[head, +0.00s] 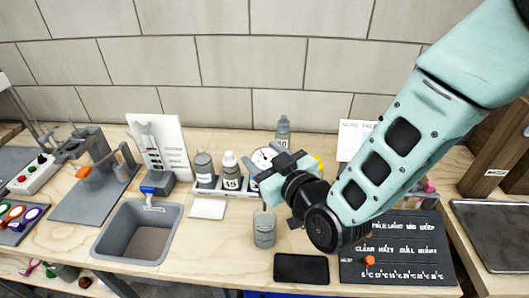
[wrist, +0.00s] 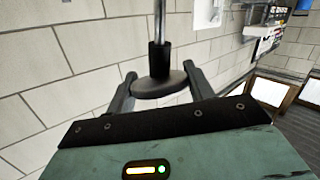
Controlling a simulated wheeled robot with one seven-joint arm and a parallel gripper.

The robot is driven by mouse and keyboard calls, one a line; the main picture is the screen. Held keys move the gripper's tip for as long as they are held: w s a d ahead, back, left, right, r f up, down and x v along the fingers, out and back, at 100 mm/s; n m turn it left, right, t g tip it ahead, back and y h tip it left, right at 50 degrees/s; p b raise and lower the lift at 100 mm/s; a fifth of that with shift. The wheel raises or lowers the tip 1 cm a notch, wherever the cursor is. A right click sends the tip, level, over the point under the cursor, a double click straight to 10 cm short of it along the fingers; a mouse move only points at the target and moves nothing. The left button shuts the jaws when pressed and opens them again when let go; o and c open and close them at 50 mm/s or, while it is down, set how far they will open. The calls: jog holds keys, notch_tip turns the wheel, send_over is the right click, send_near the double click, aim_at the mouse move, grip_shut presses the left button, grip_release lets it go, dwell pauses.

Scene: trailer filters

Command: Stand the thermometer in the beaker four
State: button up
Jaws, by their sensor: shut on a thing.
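My gripper (wrist: 160,88) is shut on the thermometer (wrist: 158,62). In the wrist view it shows a dark round disc between the fingertips, a black collar and a thin metal stem running up out of the picture. In the head view my gripper (head: 280,174) is above the bench; a white round dial (head: 262,157) with a red mark shows beside it, apparently the thermometer's face. The stem is not clear there. A grey cylindrical vessel (head: 264,229) stands on the bench below my gripper, apart from it. I cannot read its marking, so I cannot tell if it is beaker four.
Labelled bottles (head: 230,172) stand in a white rack left of my gripper. Another grey bottle (head: 283,131) stands behind. A sink (head: 138,232) is at left. A black mat (head: 301,268) and a dark lettered board (head: 400,248) lie at the front right.

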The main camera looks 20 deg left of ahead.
notch_tip(320, 180, down, 10)
jog(key=b, duration=1)
jog(key=shift+f, duration=0.25)
jog(key=o, duration=1.1)
jog(key=shift+c, duration=0.2)
jog(key=shift+d, duration=0.1)
jog(key=p+v, duration=1.2)
jog(key=v, duration=0.5)
jog(key=shift+s+p, duration=0.15)
jog(key=shift+p, duration=0.25)
jog(key=shift+d, duration=0.1)
